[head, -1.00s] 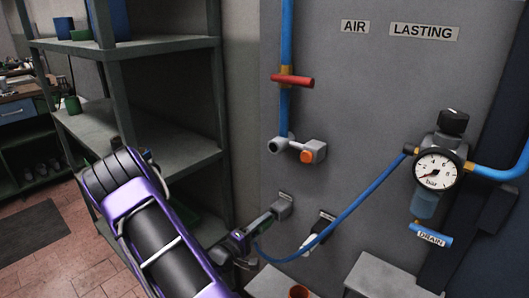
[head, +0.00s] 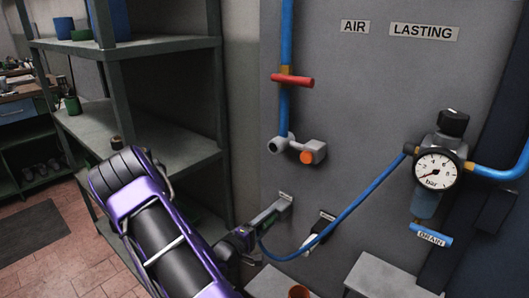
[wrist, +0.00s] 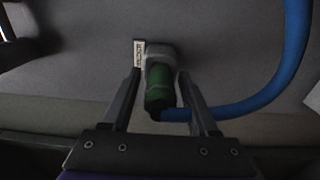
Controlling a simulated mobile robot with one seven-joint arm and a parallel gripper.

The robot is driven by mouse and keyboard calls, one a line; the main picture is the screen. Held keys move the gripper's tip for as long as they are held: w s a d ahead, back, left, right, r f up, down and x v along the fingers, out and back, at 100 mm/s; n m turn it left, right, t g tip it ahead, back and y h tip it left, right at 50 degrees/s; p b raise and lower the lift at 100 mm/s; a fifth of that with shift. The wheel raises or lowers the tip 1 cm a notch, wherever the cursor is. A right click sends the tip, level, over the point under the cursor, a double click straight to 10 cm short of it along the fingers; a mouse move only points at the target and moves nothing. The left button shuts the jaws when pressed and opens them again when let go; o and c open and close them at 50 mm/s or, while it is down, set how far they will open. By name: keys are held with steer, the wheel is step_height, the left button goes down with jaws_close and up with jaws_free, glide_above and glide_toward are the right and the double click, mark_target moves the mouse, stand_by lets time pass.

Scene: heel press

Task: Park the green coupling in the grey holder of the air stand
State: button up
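The green coupling (wrist: 159,88) is between my fingers in the wrist view, with its far end at the grey holder (wrist: 160,52) on the wall. It looks roughly in line with the holder; how deep it sits I cannot tell. My gripper (wrist: 159,74) has a finger on each side of the coupling, with narrow gaps showing, so it looks open around it. In the head view my gripper (head: 281,206) reaches the wall at the holder, and its fingers mostly hide the coupling. The blue hose (wrist: 290,60) runs from the coupling's near end.
The hose loops up to the regulator with a gauge (head: 437,170) on the right. Grey ledges (head: 380,275) lie below.

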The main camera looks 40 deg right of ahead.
steer(key=shift+o, duration=0.5)
steer(key=s+a, duration=0.1)
steer(key=a, duration=1.6)
steer(key=shift+s+a+p, duration=0.2)
steer(key=shift+s+p, duration=0.05)
steer(key=shift+p, duration=0.15)
